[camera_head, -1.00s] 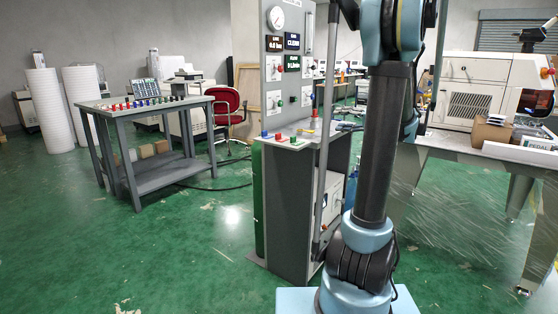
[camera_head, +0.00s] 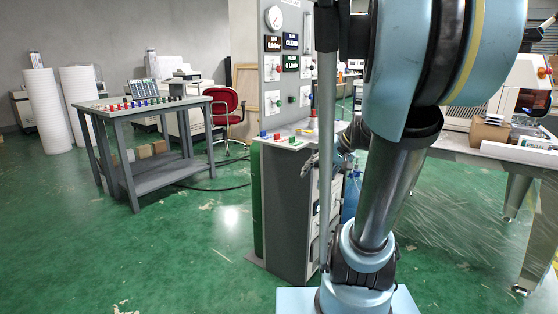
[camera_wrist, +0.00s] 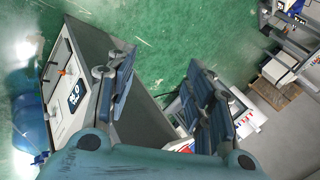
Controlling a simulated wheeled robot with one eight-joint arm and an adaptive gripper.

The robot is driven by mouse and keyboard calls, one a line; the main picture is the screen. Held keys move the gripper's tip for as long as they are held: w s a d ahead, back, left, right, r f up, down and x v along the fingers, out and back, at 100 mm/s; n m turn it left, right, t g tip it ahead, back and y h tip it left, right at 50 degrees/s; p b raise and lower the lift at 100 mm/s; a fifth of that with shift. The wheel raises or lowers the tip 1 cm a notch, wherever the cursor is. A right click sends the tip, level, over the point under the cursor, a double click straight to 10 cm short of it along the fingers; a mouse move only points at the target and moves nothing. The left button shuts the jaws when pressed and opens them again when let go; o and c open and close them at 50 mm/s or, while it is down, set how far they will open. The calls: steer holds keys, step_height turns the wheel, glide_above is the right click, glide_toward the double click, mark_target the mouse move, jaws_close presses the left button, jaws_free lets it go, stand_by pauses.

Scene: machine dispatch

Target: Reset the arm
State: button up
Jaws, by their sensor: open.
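My arm (camera_head: 392,190) rises from its light blue base at the lower middle of the head view. Its large blue upper joint fills the upper right of that view, close to the camera. In the wrist view my gripper (camera_wrist: 160,64) is open, with its two dark blue fingers spread apart. Nothing is between the fingers. Green floor and part of a grey cabinet show behind them.
A grey panel cabinet (camera_head: 283,218) with a gauge and several colored pieces on its ledge stands just left of my arm. A grey table (camera_head: 150,112) with small colored pieces stands further left. A workbench (camera_head: 465,150) is at right. Green floor at front left is clear.

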steer(key=s+d+f+n+h, duration=0.1)
steer(key=s+d+f+h, duration=0.2)
steer(key=s+f, duration=0.2)
steer(key=s+d+f+g+h, duration=0.1)
steer(key=s+d+f+h, duration=0.2)
steer(key=s+f, duration=0.3)
steer(key=s, duration=0.4)
steer(key=shift+d+f+n+h, duration=0.15)
steer(key=shift+d+n+h, duration=0.25)
steer(key=shift+c, duration=1.8)
